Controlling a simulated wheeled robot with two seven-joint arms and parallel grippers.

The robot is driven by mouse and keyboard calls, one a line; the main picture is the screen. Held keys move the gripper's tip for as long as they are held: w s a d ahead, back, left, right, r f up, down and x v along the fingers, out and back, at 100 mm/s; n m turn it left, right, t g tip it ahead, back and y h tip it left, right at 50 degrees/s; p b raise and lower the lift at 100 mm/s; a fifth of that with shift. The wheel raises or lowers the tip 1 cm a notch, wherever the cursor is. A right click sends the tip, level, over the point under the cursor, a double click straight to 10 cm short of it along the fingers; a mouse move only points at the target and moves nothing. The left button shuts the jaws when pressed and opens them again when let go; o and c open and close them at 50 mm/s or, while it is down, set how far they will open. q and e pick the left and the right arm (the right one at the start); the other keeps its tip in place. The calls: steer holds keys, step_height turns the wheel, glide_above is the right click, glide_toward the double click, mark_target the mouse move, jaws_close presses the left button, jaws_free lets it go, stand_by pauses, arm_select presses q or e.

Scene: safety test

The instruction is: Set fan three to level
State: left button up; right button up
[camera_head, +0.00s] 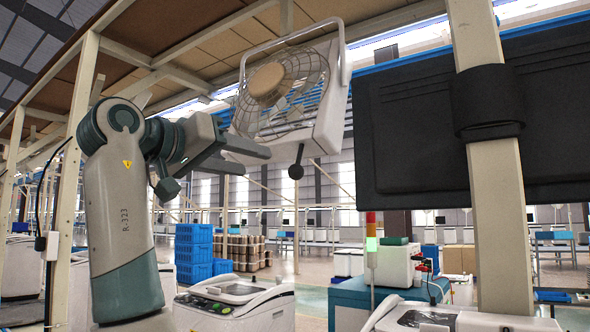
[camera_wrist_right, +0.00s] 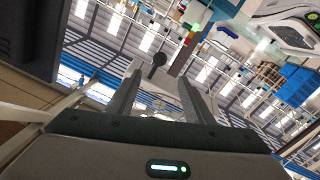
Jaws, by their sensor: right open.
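A white fan (camera_head: 325,112) with a round wire grille and beige hub hangs under the wooden overhead frame. A dark round knob (camera_head: 296,172) on a short stem hangs below its lower edge. My right gripper (camera_head: 256,160) is open and empty, just left of the knob and below the fan, with a gap to the knob. In the right wrist view, a dark round knob (camera_wrist_right: 159,58) appears beyond and between the tips of my open right gripper (camera_wrist_right: 160,75). The fan's level marking cannot be read. My left gripper is not in view.
A large black panel (camera_head: 415,130) and a beige post (camera_head: 500,200) stand at the right. Another beige post (camera_head: 80,110) is behind my arm at the left. White machines (camera_head: 240,300) and blue crates (camera_head: 193,250) stand below. Open space lies under the fan.

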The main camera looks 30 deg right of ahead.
mark_target(290, 169)
steer(key=p+x, duration=0.7)
steer(key=x, duration=0.8)
steer(key=shift+w+d, duration=0.2)
steer(key=shift+d, duration=0.2)
steer(key=shift+c, duration=0.6)
jaws_close()
steer(key=shift+f, duration=0.1)
